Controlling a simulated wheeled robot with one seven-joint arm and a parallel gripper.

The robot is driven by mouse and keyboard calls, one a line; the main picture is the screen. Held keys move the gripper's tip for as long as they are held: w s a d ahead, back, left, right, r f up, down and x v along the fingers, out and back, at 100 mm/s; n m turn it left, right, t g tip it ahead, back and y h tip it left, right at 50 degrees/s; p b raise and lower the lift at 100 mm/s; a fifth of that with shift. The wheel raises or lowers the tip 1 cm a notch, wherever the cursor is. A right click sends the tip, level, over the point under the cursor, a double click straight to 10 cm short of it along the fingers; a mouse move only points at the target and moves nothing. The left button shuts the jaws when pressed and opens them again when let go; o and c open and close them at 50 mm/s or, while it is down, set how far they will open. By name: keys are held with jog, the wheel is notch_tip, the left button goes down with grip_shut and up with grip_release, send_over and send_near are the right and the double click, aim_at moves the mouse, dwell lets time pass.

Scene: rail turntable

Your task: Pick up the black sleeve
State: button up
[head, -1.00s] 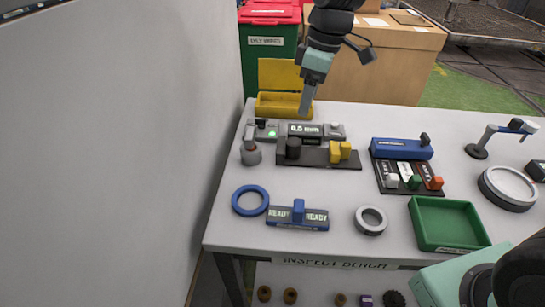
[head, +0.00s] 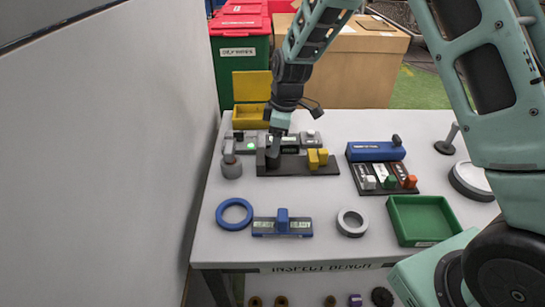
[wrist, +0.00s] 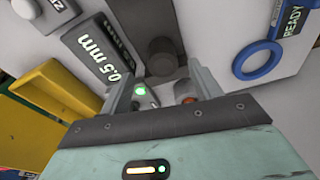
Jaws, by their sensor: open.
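The black sleeve (head: 261,158), a short dark cylinder, stands at the left end of a dark fixture plate (head: 297,167) on the bench; my gripper partly covers it in the head view. In the wrist view the sleeve (wrist: 161,58) shows just past the fingertips, roughly between their lines. My gripper (head: 273,151) is close to the sleeve. Its two fingers are apart, with nothing between them in the wrist view (wrist: 162,80). I cannot tell whether a finger touches the sleeve.
Yellow blocks (head: 317,158) stand at the fixture's right end. A 0.5 mm gauge box (head: 300,140) is behind, a grey knobbed post (head: 231,166) left. A blue ring (head: 234,226), grey ring (head: 351,230) and green tray (head: 393,222) are nearer. A grey wall borders the left.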

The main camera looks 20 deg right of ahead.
aim_at(273, 159)
jog(key=shift+w+a+f+p, duration=0.1)
jog(key=shift+a+f+p, duration=0.15)
jog(key=shift+f, duration=0.6)
jog(key=shift+s+a+f+p, duration=0.1)
jog(key=shift+f+p, duration=0.3)
jog(key=shift+f, duration=0.45)
jog(key=shift+w+a+f+p, duration=0.1)
jog(key=shift+a+f+p, duration=0.15)
jog(key=shift+f, duration=0.6)
jog(key=c, duration=1.2)
